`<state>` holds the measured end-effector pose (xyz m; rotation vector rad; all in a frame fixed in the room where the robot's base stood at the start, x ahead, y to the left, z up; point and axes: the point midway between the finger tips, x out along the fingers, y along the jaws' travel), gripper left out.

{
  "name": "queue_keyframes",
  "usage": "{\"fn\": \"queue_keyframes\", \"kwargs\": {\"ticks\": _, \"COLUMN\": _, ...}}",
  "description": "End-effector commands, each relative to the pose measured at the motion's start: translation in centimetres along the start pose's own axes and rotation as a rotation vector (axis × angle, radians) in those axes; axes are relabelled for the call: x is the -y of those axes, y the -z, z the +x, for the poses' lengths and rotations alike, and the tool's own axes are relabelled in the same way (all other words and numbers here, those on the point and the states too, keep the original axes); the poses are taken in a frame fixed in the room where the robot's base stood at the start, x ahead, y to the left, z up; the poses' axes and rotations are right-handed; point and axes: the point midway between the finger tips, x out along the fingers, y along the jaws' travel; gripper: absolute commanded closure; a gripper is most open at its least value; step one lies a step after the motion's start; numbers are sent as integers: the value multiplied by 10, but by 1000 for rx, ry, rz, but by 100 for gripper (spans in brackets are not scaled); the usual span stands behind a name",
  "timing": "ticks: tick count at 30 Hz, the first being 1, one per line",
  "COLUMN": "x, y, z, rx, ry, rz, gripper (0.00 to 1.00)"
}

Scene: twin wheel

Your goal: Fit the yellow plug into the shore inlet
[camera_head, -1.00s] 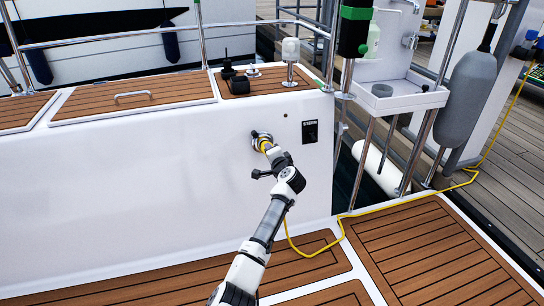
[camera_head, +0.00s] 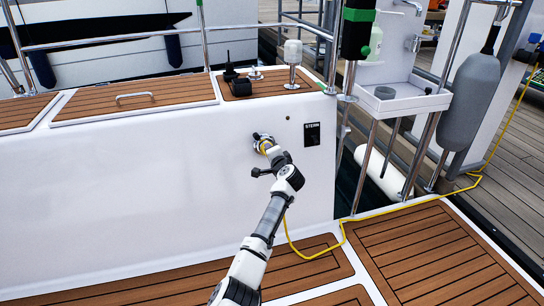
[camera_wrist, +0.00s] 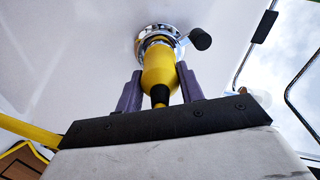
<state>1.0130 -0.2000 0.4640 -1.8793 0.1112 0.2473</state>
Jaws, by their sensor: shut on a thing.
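The yellow plug (camera_wrist: 158,70) is held between the two purple finger pads of my gripper (camera_wrist: 160,88) in the wrist view. Its front end meets the chrome ring of the shore inlet (camera_wrist: 150,32); how deep it sits inside is hidden. A dark round cap (camera_wrist: 200,39) stands out beside the ring. In the head view the inlet (camera_head: 258,137) is on the white hull wall, and the plug (camera_head: 266,146) shows as a small yellow patch between it and my gripper (camera_head: 270,150). The plug looks roughly in line with the inlet.
The yellow cable (camera_head: 345,228) runs across the teak deck (camera_head: 430,250) and off to the dock at right. A black STERN panel (camera_head: 312,133) is on the wall right of the inlet. A white sink shelf (camera_head: 402,103) on metal legs stands further right.

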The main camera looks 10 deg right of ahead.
Motion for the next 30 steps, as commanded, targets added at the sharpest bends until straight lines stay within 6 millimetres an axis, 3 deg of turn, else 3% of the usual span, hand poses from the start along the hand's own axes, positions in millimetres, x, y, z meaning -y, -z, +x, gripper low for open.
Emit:
{"fn": "queue_keyframes", "kwargs": {"ticks": 5, "x": 0, "y": 0, "z": 5, "rx": 0, "ry": 1, "rz": -1, "gripper": 89}}
{"fn": "queue_keyframes", "kwargs": {"ticks": 6, "x": 0, "y": 0, "z": 5, "rx": -1, "ry": 1, "rz": -1, "gripper": 61}}
{"fn": "queue_keyframes", "kwargs": {"ticks": 12, "x": 0, "y": 0, "z": 4, "rx": 0, "ry": 0, "rz": -1, "gripper": 37}}
{"fn": "queue_keyframes", "kwargs": {"ticks": 30, "x": 4, "y": 0, "z": 3, "rx": 0, "ry": -1, "rz": -1, "gripper": 37}}
